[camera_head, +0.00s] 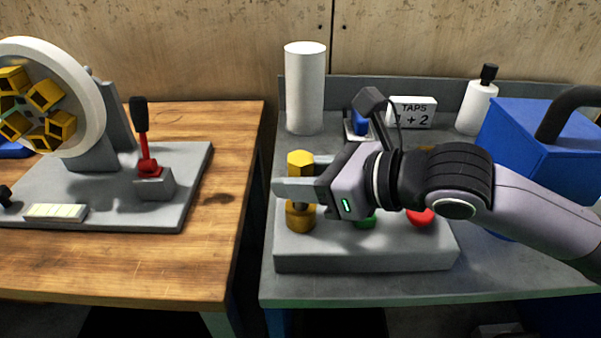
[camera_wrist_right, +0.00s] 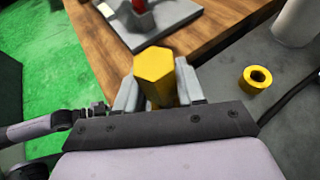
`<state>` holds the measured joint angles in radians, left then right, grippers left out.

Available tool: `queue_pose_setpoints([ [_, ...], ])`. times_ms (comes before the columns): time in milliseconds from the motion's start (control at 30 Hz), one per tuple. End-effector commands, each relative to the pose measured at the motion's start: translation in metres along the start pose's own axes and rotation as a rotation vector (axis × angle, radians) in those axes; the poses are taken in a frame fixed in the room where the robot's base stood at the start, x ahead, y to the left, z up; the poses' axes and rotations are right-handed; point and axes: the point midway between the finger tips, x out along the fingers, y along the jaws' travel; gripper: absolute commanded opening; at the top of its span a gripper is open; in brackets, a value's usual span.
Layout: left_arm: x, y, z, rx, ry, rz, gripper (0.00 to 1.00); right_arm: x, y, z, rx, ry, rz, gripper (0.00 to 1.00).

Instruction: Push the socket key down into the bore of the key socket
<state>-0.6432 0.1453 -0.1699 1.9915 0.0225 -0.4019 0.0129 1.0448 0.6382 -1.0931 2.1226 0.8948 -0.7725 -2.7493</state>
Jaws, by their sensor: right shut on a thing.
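The socket key, a yellow six-sided bar (camera_head: 300,163), stands upright between the fingers of my right gripper (camera_head: 298,188). The gripper is shut on it, and the key's top sticks up above the fingers. The key also shows in the right wrist view (camera_wrist_right: 158,72), between the grey fingertips (camera_wrist_right: 158,85). Directly below the fingers, a gold round body (camera_head: 300,217), seemingly the key socket, stands on the grey block. A dark area shows at its top. The near finger hides the key's middle, and I cannot tell how deep its lower end sits.
The grey block (camera_head: 360,258) carries a green button (camera_head: 365,221) and a red button (camera_head: 421,217). A white cylinder (camera_head: 305,90) stands behind. A yellow ring (camera_wrist_right: 257,79) lies beside the key in the wrist view. A blue box (camera_head: 545,140) is at right. A lever (camera_head: 141,130) stands left.

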Motion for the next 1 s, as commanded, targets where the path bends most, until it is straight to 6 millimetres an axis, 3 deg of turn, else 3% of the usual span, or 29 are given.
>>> queue_pose_setpoints([
  [867,0.008,0.000,0.011,-0.001,-0.002,0.000,0.43,0.009,0.000,-0.021,0.000,0.000,-0.001,0.05],
  [900,0.007,0.000,0.011,0.000,-0.002,0.000,0.43,0.008,0.000,-0.020,0.000,-0.001,-0.001,0.51],
  [967,0.007,0.000,0.011,-0.001,-0.002,0.000,0.43,0.008,0.000,-0.020,0.000,-0.001,-0.001,0.68],
  [1000,0.007,0.000,0.011,-0.001,-0.002,0.000,0.43,0.008,0.000,-0.020,0.000,-0.001,-0.001,0.68],
])
